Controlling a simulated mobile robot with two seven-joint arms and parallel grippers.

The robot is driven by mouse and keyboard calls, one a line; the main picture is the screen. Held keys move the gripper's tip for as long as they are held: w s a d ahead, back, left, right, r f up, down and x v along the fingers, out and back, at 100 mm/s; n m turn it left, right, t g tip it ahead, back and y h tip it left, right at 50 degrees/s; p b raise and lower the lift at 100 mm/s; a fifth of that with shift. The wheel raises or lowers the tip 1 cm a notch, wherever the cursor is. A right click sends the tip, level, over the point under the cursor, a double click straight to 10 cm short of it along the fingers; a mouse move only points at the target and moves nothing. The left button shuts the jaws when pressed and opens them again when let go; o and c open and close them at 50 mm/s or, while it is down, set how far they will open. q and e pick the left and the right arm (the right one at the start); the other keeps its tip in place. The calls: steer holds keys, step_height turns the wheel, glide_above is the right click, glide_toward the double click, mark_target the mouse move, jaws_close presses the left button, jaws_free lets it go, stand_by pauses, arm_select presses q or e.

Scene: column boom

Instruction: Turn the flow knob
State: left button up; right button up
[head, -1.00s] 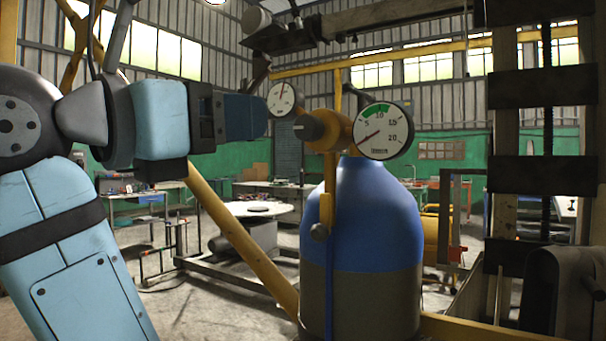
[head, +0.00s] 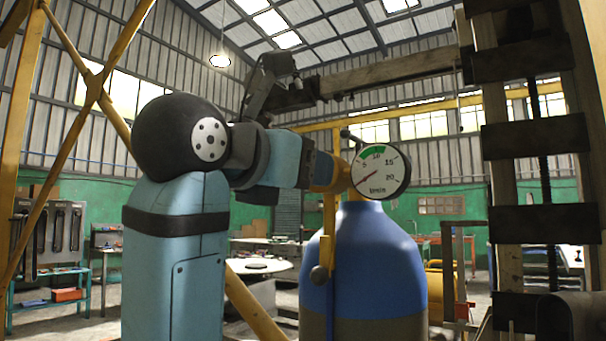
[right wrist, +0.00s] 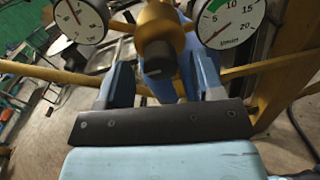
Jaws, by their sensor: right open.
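The dark flow knob (right wrist: 160,57) sits on a brass-coloured regulator body (right wrist: 155,20) above a blue and grey gas cylinder (head: 365,255). My right gripper (right wrist: 163,72) is open, with one blue finger on each side of the knob and visible gaps between. In the head view this gripper (head: 320,170) reaches the regulator from the left and hides the knob. The white l/min gauge (head: 380,171) faces me, its needle pointing to the lower left; it also shows in the wrist view (right wrist: 228,20). My left gripper is not in view.
A second round gauge (right wrist: 80,20) is left of the knob. A yellow upright bar (head: 328,225) stands beside the cylinder. A dark-banded wooden column with a screw (head: 540,140) is at the right. A beam (head: 390,75) crosses above. Workbenches stand behind.

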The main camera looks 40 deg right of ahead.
steer(key=shift+w+d, duration=0.2)
steer(key=shift+d, duration=0.4)
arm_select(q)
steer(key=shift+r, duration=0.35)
arm_select(e)
steer(key=c, duration=0.9)
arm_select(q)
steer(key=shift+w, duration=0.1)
